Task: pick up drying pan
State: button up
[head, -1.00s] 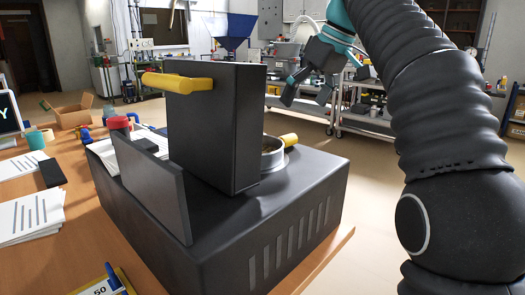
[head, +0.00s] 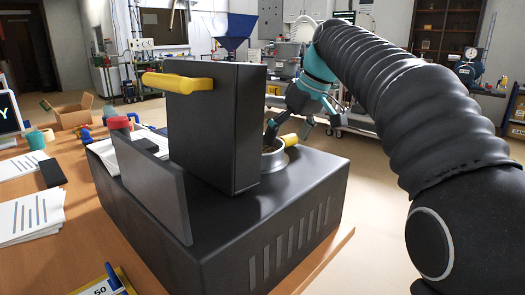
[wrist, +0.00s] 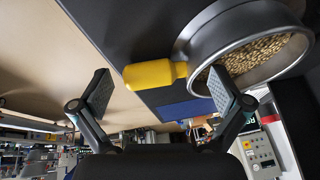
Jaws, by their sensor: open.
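The drying pan (head: 277,162) is a round grey metal pan with a yellow handle (head: 287,141), set in the top of a black machine behind its upright door. In the wrist view the pan (wrist: 200,60) holds tan grains, and its yellow handle (wrist: 150,75) points left. My gripper (head: 288,132) is open and empty, close to the handle. In the wrist view my gripper's fingers (wrist: 160,92) are spread, one on each side of the handle's line. I cannot tell whether they touch anything. The door hides part of the pan in the head view.
The black machine (head: 270,225) stands on a wooden table (head: 45,265). Its tall upright door (head: 215,130) with a yellow handle (head: 178,82) rises left of the pan. Papers (head: 30,215) and a cardboard box (head: 72,112) lie at the left. Open floor is at the right.

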jog(key=c, duration=1.5)
jog(key=shift+r, duration=0.15)
jog(key=shift+c, duration=0.2)
jog(key=shift+r, duration=0.55)
jog(key=v, duration=0.3)
jog(key=shift+w+r, duration=0.25)
jog(key=shift+r, duration=0.15)
jog(key=s+d+r, duration=0.2)
jog(key=d+r, duration=0.4)
jog(key=d, duration=0.4)
jog(key=shift+s+d, duration=0.15)
jog(key=shift+s, duration=0.2)
jog(key=shift+r, duration=0.1)
